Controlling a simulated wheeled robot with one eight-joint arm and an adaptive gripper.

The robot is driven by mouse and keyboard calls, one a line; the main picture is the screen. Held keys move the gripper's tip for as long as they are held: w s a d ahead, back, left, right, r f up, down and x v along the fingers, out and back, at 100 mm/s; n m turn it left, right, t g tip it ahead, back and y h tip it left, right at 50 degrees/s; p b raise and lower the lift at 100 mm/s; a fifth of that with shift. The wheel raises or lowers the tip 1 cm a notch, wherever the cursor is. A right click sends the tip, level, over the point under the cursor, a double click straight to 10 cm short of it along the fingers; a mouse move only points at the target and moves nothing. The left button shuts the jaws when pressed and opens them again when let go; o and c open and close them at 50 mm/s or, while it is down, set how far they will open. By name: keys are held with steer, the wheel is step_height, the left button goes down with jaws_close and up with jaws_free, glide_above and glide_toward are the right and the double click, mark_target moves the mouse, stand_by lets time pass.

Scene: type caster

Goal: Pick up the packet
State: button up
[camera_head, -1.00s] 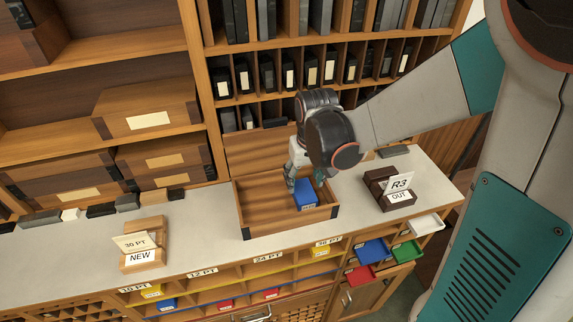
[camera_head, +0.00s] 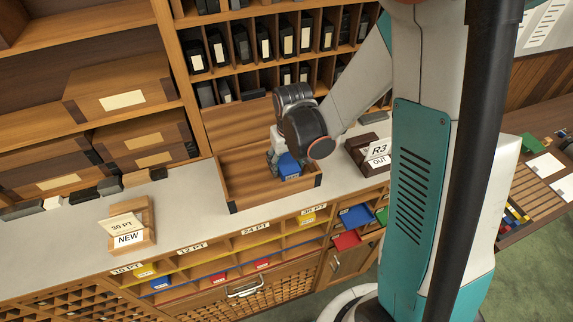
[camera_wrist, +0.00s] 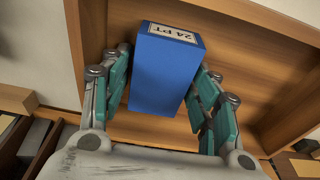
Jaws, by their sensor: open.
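The packet (camera_wrist: 160,72) is a blue box with a white "24 PT" label on one end. It stands in the wooden tray (camera_head: 237,203), near the tray's right end, and also shows as a blue packet in the head view (camera_head: 289,167). In the wrist view my gripper (camera_wrist: 163,105) is open, with one teal-padded finger on each side of the packet. Gaps show between the pads and the packet. In the head view my wrist hides part of the packet and most of the fingers.
A wooden holder with "R3" and "OUT" cards (camera_head: 376,150) stands right of the tray. A "30 PT" and "NEW" card holder (camera_head: 128,228) stands to its left. Shelves of dark boxes rise behind. The grey counter (camera_head: 185,205) is clear between tray and left holder.

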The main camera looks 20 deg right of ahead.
steer(key=shift+f+b, duration=0.2)
steer(key=shift+b, duration=0.15)
stand_by(0.3)
steer(key=shift+s, duration=0.1)
jaws_close()
steer(key=shift+r+p, duration=0.25)
steer(key=shift+p, duration=0.1)
